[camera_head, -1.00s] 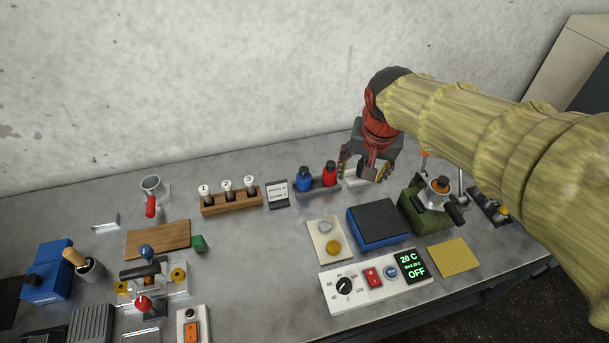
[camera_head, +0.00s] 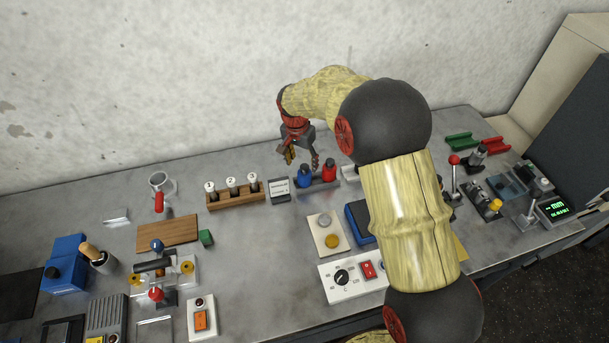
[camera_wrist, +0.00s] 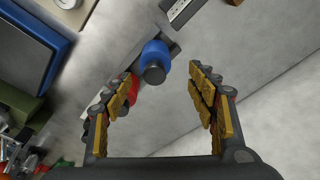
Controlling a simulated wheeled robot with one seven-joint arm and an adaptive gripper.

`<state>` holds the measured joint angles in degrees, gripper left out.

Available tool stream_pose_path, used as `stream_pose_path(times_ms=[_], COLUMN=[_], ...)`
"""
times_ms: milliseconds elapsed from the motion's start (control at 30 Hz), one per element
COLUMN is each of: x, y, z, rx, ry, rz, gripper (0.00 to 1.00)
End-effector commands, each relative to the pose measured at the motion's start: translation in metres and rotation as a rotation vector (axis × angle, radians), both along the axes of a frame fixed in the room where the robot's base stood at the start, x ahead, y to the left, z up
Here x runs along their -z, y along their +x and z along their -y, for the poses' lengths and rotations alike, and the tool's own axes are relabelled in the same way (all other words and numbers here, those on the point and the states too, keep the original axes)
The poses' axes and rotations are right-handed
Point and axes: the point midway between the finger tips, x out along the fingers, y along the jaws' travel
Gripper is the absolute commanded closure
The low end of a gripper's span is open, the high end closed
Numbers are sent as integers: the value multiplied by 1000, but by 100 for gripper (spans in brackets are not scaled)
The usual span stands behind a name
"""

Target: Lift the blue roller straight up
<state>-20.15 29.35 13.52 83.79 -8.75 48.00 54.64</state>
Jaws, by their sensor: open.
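The blue roller (camera_head: 304,176), a short upright blue cylinder with a dark top, stands in a grey holder at the back of the bench. A similar red roller (camera_head: 329,171) stands just right of it. My gripper (camera_head: 302,158) is open and empty, above and slightly behind the blue roller. In the wrist view the blue roller (camera_wrist: 155,60) shows beyond the opening between the fingers (camera_wrist: 165,85), nearer the left finger. That finger partly covers the red roller (camera_wrist: 133,88). The blue roller's lower part is hidden in the holder.
A small sign (camera_head: 279,190) and a wooden rack with numbered tubes (camera_head: 236,200) stand left of the holder. A blue box (camera_head: 358,222) and a control panel (camera_head: 345,280) lie in front, partly behind my arm. The wall is close behind.

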Motion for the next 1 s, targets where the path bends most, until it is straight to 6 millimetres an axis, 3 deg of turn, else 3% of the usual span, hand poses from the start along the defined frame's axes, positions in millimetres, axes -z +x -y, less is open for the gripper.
stream_pose_path(times_ms=[367, 633, 900, 1000], x=[34, 71, 75, 75], y=[3, 5, 6, 5], z=[5, 11, 11, 11], rx=[1, 1, 0, 0], ry=[-1, 0, 0, 0], rz=[-2, -1, -1, -1], gripper=[42, 42, 42, 47])
